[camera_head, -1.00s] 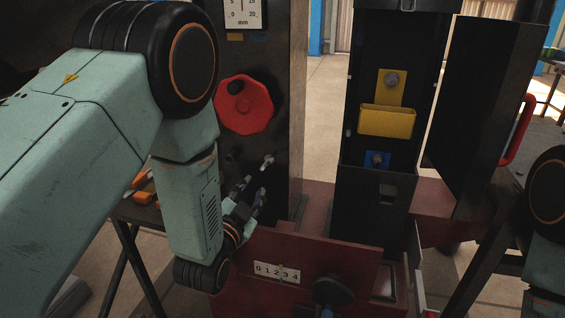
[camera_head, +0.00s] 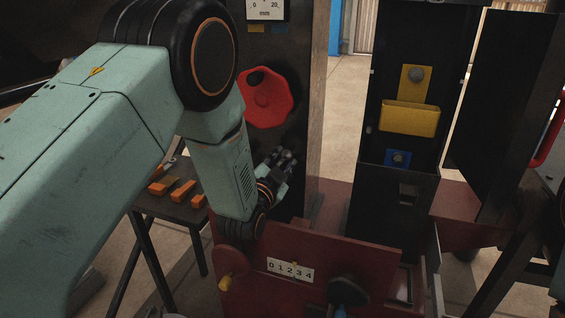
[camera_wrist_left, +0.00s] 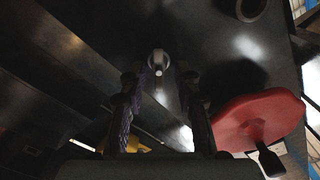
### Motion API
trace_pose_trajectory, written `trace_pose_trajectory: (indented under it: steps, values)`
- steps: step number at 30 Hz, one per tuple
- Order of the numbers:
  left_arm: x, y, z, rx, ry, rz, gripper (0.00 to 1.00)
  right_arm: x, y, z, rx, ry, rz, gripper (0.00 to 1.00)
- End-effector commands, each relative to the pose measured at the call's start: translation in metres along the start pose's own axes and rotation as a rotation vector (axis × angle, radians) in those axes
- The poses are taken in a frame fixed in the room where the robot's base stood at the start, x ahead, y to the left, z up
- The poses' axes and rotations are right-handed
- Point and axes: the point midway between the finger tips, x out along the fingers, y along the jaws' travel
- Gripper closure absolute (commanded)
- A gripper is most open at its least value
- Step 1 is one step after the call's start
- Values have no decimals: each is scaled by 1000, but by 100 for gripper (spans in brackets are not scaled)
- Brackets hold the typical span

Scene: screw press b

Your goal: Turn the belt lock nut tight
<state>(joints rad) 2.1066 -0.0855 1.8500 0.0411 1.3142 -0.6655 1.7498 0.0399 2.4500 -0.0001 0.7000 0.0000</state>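In the left wrist view, a small pale metal nut or bolt end (camera_wrist_left: 158,62) sticks out from a dark face, just beyond my left fingertips. I take it to be the lock nut, but no label shows. My left gripper (camera_wrist_left: 160,80) is open, its two fingers on either side of the line to the nut, with nothing visibly held. In the head view my left gripper (camera_head: 284,160) is at the black column, below the red hand knob (camera_head: 266,98); it hides the nut there. Contact cannot be told. My right gripper is out of view.
The red knob (camera_wrist_left: 262,118) is close on the right in the wrist view. Below the gripper are a red base with a number plate (camera_head: 291,269) and a black knob (camera_head: 348,290). A yellow bin (camera_head: 409,118) hangs on the other column. Orange blocks (camera_head: 182,191) lie on a side table.

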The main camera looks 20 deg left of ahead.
Motion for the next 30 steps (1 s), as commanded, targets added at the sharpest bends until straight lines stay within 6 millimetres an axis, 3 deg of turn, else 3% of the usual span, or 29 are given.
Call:
trace_pose_trajectory:
  steps: [4,15,30]
  values:
    - [1,1,0,0,0,1,69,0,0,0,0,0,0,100]
    - [1,0,0,-1,1,0,100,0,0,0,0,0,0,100]
    - [1,0,-1,50,3,0,100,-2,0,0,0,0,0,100]
